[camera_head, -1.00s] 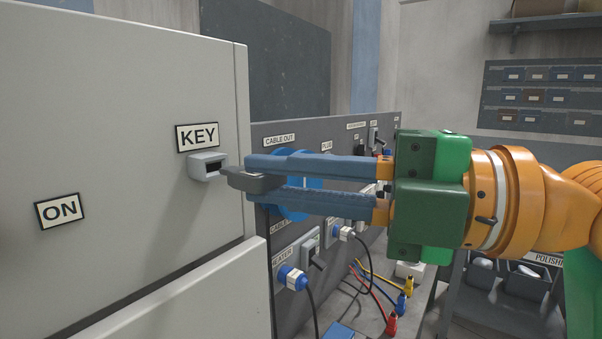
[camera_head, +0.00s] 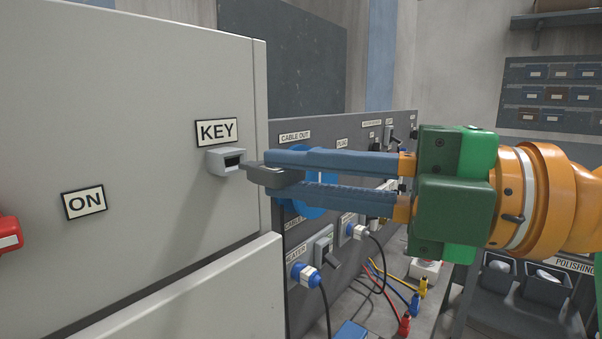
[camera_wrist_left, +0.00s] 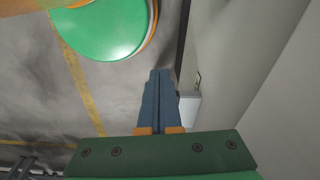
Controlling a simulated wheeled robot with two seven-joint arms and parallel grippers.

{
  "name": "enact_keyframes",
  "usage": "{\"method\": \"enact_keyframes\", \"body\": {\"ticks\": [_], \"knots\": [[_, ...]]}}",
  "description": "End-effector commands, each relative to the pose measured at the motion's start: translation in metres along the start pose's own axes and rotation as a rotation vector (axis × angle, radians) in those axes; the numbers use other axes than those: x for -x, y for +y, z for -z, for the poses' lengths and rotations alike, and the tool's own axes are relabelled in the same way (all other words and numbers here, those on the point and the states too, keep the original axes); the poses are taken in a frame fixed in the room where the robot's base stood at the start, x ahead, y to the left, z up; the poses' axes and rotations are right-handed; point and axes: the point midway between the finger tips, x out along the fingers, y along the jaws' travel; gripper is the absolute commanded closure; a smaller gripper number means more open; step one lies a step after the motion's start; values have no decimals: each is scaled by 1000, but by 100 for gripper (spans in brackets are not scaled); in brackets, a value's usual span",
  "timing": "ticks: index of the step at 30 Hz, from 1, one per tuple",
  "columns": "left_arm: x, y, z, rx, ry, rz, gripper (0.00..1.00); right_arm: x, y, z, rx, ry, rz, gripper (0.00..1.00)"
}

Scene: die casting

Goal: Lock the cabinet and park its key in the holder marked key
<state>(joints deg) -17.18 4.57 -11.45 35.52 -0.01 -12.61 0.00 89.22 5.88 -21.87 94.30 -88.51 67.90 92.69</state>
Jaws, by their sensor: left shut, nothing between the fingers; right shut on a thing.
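The grey cabinet (camera_head: 130,130) fills the left of the head view. Its small light-grey holder (camera_head: 226,162), with a dark slot, sits under the KEY label (camera_head: 216,132). My right gripper (camera_head: 274,176) is shut on the dark grey key (camera_head: 262,175). The key's tip points left and lies close to the right side of the holder; I cannot tell whether they touch. The key's far end is between the fingers. My left gripper (camera_wrist_left: 160,76) shows in the left wrist view, shut and empty. The cabinet's lock is not clearly seen.
An ON label (camera_head: 84,203) is on the cabinet, with a red part (camera_head: 8,234) at the left edge. Behind my right gripper stands a dark panel (camera_head: 300,240) with plugs and cables. A shelf rack with dark bins (camera_head: 548,284) is at the lower right.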

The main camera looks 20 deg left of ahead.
Motion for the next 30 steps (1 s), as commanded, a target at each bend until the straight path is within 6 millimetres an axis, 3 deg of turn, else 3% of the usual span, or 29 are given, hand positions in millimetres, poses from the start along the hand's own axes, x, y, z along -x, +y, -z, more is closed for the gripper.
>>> {"method": "enact_keyframes", "body": {"ticks": [30], "knots": [[3,0,0,0,0,0,100,-9,0,-3,0,1,1,100]]}}
